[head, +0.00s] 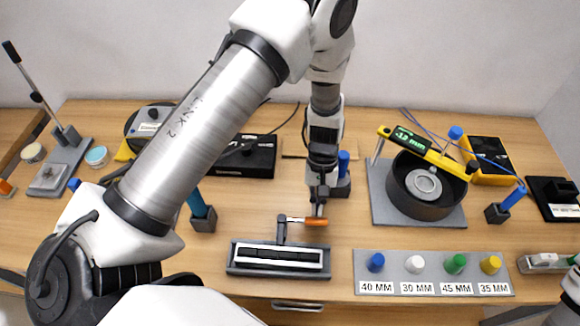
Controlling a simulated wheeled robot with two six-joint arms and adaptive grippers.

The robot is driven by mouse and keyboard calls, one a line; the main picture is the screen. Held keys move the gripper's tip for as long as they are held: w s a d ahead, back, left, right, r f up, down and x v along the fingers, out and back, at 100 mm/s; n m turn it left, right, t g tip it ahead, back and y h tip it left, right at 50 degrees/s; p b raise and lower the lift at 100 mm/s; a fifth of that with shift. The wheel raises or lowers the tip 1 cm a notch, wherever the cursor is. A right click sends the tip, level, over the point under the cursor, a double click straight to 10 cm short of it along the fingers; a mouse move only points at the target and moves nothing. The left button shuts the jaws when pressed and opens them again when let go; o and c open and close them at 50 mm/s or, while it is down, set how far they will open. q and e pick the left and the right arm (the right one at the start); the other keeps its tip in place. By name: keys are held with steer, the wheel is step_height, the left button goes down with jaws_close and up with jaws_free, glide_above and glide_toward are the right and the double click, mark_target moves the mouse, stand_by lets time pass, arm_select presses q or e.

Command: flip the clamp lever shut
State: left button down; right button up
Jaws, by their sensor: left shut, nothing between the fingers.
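The clamp (279,270) is a dark base with a white strip, near the table's front edge in the head view. Its lever (297,219) extends right from a short dark post (281,232) and ends in an orange handle (317,222). My left gripper (319,209) points down at the handle, its fingers together and empty. Its fingertips overlap the handle's far side in the picture; I cannot tell whether they touch it. My right gripper is not in view.
A grey plate with coloured knobs (405,287) lies right of the clamp. Behind it stands a black round pot (428,205) with a yellow gauge (425,151). A blue-handled tool in a dark block (203,220) stands left of the clamp. Bare wood lies around the handle.

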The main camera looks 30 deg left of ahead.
arm_select(q)
steer(key=shift+s, duration=0.1)
steer(key=v, duration=1.2)
